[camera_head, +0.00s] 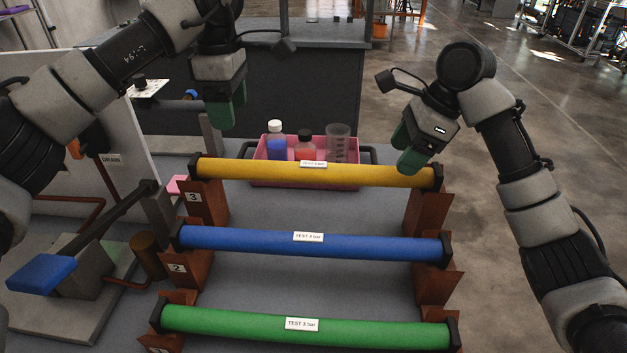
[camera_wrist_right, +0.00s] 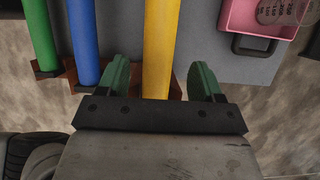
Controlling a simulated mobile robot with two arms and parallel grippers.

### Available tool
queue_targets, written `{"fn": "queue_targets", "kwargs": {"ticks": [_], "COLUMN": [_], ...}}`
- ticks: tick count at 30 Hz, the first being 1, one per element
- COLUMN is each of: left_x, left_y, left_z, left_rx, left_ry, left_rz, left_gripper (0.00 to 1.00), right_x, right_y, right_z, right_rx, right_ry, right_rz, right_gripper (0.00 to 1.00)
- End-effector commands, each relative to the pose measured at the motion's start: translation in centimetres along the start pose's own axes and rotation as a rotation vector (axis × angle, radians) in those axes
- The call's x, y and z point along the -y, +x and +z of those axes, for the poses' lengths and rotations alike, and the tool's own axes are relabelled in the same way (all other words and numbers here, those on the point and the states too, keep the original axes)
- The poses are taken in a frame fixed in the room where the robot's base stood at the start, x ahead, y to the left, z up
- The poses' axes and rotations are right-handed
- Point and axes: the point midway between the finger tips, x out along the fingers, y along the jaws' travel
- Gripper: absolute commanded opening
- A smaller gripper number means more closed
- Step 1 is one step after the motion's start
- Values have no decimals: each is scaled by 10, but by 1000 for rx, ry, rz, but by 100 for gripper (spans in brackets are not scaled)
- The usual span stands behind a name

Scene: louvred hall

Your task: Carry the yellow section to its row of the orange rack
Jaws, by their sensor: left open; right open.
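The yellow section (camera_head: 270,171) is a long tube with dark end caps and a white label. It lies across the farthest row of the orange rack (camera_head: 205,205), at the plate marked 3. My left gripper (camera_head: 228,110) is open and empty, above and beyond the tube's left end. My right gripper (camera_head: 404,148) is open near the tube's right end. In the right wrist view the yellow section (camera_wrist_right: 161,50) runs between the two spread green fingers, with gaps on both sides. Whether the fingers reach down around it I cannot tell.
A blue section (camera_head: 260,240) lies in row 2 and a green section (camera_head: 250,322) in the nearest row. A pink tray (camera_head: 350,178) with bottles and a beaker stands just behind the yellow section. A blue-handled lever (camera_head: 42,272) and pipes stand at the left.

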Motion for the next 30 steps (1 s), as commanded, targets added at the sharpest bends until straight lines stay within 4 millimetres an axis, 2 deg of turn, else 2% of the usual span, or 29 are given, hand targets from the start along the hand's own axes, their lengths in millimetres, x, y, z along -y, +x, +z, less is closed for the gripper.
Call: {"fn": "queue_targets", "kwargs": {"ticks": [1, 3, 10, 15, 27, 30], "left_x": [0, 0, 0, 0, 0, 0], "left_y": [0, 0, 0, 0, 0, -8], "left_z": [0, 0, 0, 0, 0, 0], "left_rx": [0, 0, 0, 0, 0, 0], "left_ry": [0, 0, 0, 0, 0, 0], "left_rz": [0, 0, 0, 0, 0, 1], "left_gripper": [66, 66, 66, 66, 66, 66], "right_x": [1, 1, 0, 0, 0, 0], "right_y": [-14, -28, -63, -71, -72, -80], "right_z": [-1, 0, 0, 0, 0, 3], "right_rx": [-3, -2, -1, 0, 1, 1], "right_ry": [1, 0, 1, 1, 0, 0], "right_rz": [-6, -5, -2, 0, 0, 0], "right_gripper": [66, 66, 66, 66, 66, 66]}}
